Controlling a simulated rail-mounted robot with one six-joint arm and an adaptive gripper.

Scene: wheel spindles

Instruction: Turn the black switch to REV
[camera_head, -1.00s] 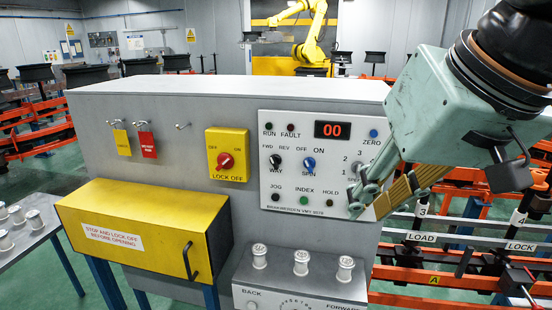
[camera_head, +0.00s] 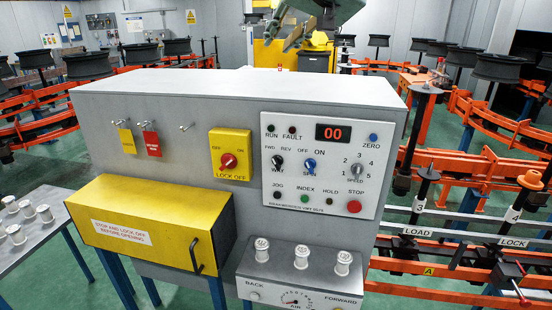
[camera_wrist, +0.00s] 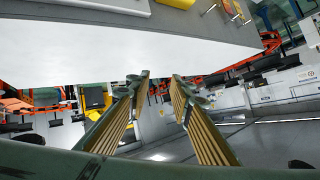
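The black switch (camera_head: 277,162) marked WAY is on the white control panel (camera_head: 350,200), below the FWD and REV labels. Its pointer is too small to read for certain. My gripper (camera_head: 283,38) is at the top of the head view, above and beyond the cabinet's top and well away from the switch. In the wrist view my gripper (camera_wrist: 162,78) has its two ribbed fingers apart with nothing between them. The panel's face and the black switch cannot be made out clearly in the wrist view.
The blue SPIN switch (camera_head: 309,164) is just right of the black one, with the grey SPEED knob (camera_head: 357,170) farther right. The yellow lock-off box (camera_head: 229,155) is to the left. The red STOP button (camera_head: 354,206) sits below. The space before the panel is clear.

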